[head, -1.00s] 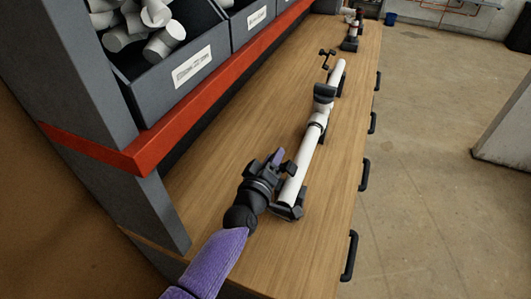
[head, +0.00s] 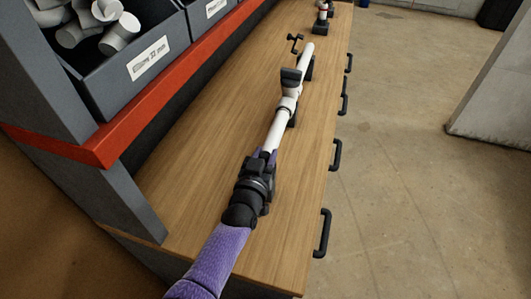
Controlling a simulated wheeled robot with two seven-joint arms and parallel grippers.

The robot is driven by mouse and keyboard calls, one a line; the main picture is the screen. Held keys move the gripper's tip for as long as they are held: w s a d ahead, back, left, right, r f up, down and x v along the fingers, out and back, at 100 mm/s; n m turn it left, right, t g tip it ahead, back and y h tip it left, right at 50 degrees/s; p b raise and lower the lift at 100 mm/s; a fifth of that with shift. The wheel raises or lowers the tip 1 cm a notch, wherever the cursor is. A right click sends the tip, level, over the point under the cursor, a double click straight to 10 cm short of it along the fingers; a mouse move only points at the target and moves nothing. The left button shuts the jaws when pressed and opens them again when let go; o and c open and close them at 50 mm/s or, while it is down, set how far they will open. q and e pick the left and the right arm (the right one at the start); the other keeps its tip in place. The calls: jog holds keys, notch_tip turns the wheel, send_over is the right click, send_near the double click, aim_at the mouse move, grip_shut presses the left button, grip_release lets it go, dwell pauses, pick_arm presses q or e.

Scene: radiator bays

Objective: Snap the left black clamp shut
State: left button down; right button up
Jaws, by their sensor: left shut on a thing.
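A white pipe (head: 276,131) runs lengthwise along the wooden bench top, with a fitting near its middle. A black upright part (head: 291,77) stands at the pipe farther along, with black supports beyond. My right gripper is out of view.
The wooden bench (head: 195,160) is clear left of the pipe. A grey bin (head: 140,70) of white fittings sits on a red-edged shelf (head: 110,148) at left. Black drawer handles (head: 323,233) stick out on the right. A black cranked part (head: 295,43) is beyond the pipe.

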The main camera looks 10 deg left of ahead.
pick_arm(q)
jog(key=shift+d+f+m, duration=0.2)
jog(key=shift+f+m, duration=0.1)
jog(key=shift+m, duration=0.2)
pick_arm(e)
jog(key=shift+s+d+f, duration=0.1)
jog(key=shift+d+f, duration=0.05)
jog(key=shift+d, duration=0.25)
pick_arm(q)
jog(key=shift+c, duration=1.8)
grip_release()
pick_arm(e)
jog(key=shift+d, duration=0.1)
pick_arm(q)
jog(key=shift+s, duration=0.15)
jog(key=s+a+p, duration=0.1)
jog(key=s+p, duration=0.1)
jog(key=s, duration=0.7)
jog(key=shift+s+a, duration=0.3)
jog(key=shift+a, duration=0.1)
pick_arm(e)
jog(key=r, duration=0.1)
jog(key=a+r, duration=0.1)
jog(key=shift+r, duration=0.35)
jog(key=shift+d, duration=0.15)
